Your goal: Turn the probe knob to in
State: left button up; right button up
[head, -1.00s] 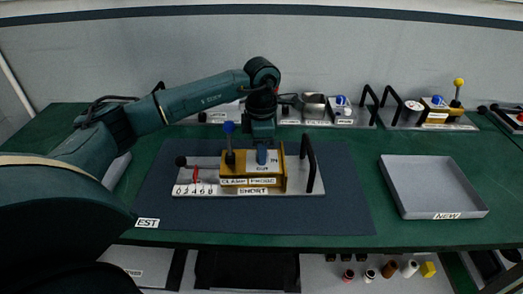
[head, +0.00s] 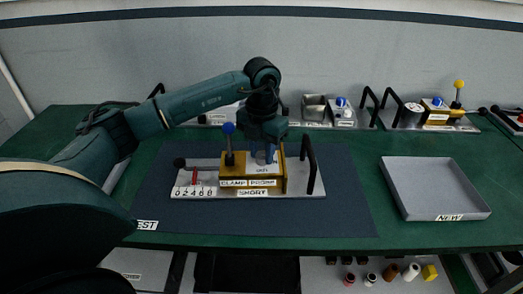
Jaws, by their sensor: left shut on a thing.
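The device on the dark mat has a yellow block (head: 236,173) with labels CLAMP, PROBE and SHORT, on a light base plate with a number scale. A blue-knobbed lever (head: 229,129) stands upright at the CLAMP side. My left gripper (head: 264,158) points down over the PROBE side of the block and is shut on the probe knob, which is mostly hidden between its fingers. A small label beneath the fingers is too small to read surely. My right gripper is not in view.
A black handle (head: 312,165) rises at the right end of the base plate. A grey tray (head: 435,186) labelled NEW stands at right. Similar devices, one with a yellow-knobbed lever (head: 458,86), line the back. Bare mat (head: 345,200) lies right of the device.

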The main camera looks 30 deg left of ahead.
aim_at(262, 156)
pick_arm(q)
jog(key=shift+n, duration=0.9)
jog(key=o, duration=1)
notch_tip(262, 156, up, 13)
jog(key=shift+r+b, duration=0.15)
jog(key=shift+b, duration=0.15)
